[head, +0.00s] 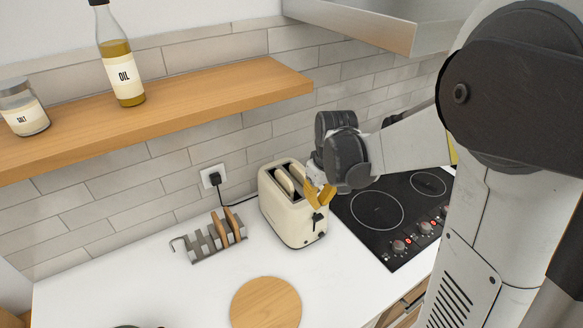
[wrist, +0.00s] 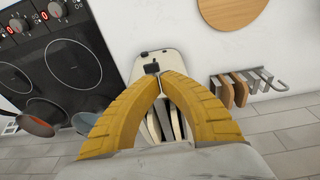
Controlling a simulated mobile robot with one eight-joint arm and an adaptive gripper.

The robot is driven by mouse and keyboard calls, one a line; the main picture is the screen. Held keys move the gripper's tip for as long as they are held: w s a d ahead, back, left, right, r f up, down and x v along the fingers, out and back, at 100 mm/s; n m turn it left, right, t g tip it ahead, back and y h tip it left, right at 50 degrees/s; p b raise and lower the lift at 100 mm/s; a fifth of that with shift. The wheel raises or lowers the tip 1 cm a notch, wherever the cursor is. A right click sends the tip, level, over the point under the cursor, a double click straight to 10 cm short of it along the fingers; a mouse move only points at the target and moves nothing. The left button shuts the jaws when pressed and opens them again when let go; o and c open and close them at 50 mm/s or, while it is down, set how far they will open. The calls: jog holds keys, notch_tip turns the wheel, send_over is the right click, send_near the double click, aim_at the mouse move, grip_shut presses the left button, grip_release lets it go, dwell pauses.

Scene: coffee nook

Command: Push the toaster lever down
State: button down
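The cream toaster (head: 283,217) stands on the white counter with bread slices in its top slots. Its dark lever (head: 318,217) is on the end face towards the hob, seemingly in the upper part of that face. My gripper (head: 319,199) is above this end, its yellow fingers pointing down. In the wrist view the toaster (wrist: 146,60) is partly hidden behind the fingers. There the gripper (wrist: 156,77) has its fingertips brought together with nothing seen between them, and the black lever (wrist: 152,68) shows just beyond the tips. I cannot tell whether they touch it.
A metal rack (head: 204,249) with brown toast slices stands left of the toaster. A round wooden board (head: 266,303) lies in front. The black hob (head: 380,211) is at the right. A wooden shelf (head: 200,109) with an oil bottle (head: 119,60) overhangs the back left.

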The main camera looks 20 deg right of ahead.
aim_at(319, 218)
jog(key=shift+w+d+f+g+p, duration=0.15)
jog(key=shift+w+d+f+p, duration=0.15)
jog(key=shift+d+p, duration=0.2)
jog(key=shift+w+d+f+g+p, duration=0.2)
jog(key=shift+w+d+p, duration=0.2)
jog(key=shift+d, duration=0.15)
jog(key=shift+w+a+f+b, duration=0.15)
jog(key=shift+f+b, duration=1)
jog(key=shift+f, duration=0.6)
jog(key=shift+w+d+f+b, duration=0.15)
jog(key=shift+f+b, duration=0.95)
jog(key=shift+f, duration=0.65)
jog(key=shift+a, duration=0.1)
